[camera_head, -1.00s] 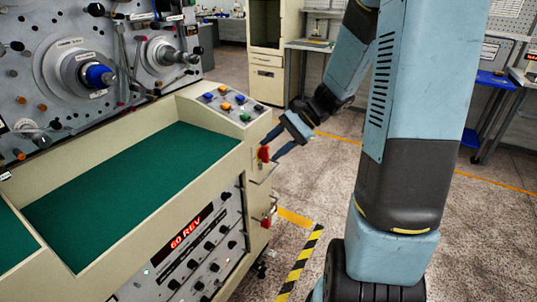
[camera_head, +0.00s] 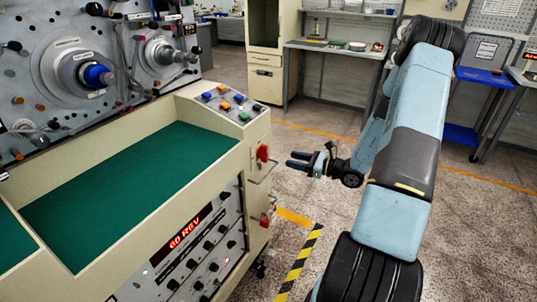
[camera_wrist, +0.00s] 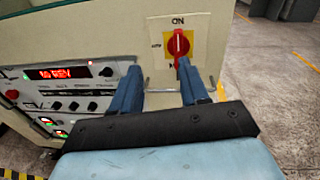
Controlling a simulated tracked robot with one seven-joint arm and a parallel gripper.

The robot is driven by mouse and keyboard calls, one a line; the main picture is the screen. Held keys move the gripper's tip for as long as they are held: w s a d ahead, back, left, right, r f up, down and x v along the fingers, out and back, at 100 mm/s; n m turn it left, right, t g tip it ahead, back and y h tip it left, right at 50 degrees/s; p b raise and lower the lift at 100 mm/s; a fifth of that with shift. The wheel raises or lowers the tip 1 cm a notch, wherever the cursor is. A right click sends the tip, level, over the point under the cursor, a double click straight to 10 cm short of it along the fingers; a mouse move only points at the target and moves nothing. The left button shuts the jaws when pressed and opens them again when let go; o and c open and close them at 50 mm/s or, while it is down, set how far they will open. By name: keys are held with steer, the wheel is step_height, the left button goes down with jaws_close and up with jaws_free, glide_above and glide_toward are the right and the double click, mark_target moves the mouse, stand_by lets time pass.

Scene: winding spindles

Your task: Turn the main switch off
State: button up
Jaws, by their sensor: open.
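The main switch, a red rotary knob on a yellow plate, shows in the wrist view (camera_wrist: 180,43) and on the end panel of the machine in the head view (camera_head: 262,153). Its handle stands vertical in the wrist view, with a white mark and a label that seems to read ON above it. My gripper (camera_head: 291,160) is open and empty, to the right of the switch and apart from it. In the wrist view its two blue fingers (camera_wrist: 158,68) point at the panel; the right fingertip overlaps the knob's lower end.
A metal rail (camera_wrist: 160,90) runs across the panel under the switch. A second red knob (camera_head: 266,219) sits lower on the same end. The cream console (camera_head: 225,125) carries coloured buttons. The floor to the right of the console is open, with a yellow-black stripe (camera_head: 300,265).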

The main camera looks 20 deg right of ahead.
mark_target(264, 154)
steer(key=w+a, duration=0.2)
steer(key=w, duration=0.1)
steer(key=w+a+f+m+t, duration=0.1)
steer(key=w+a, duration=0.1)
steer(key=w, duration=0.2)
steer(key=w+a+f+m+h, duration=0.1)
steer(key=w+a, duration=0.2)
steer(key=shift+w+a+f+t, duration=0.1)
steer(key=shift+w+f+t, duration=0.15)
steer(key=shift+w+t, duration=0.1)
steer(key=shift+c, duration=0.2)
jaws_close()
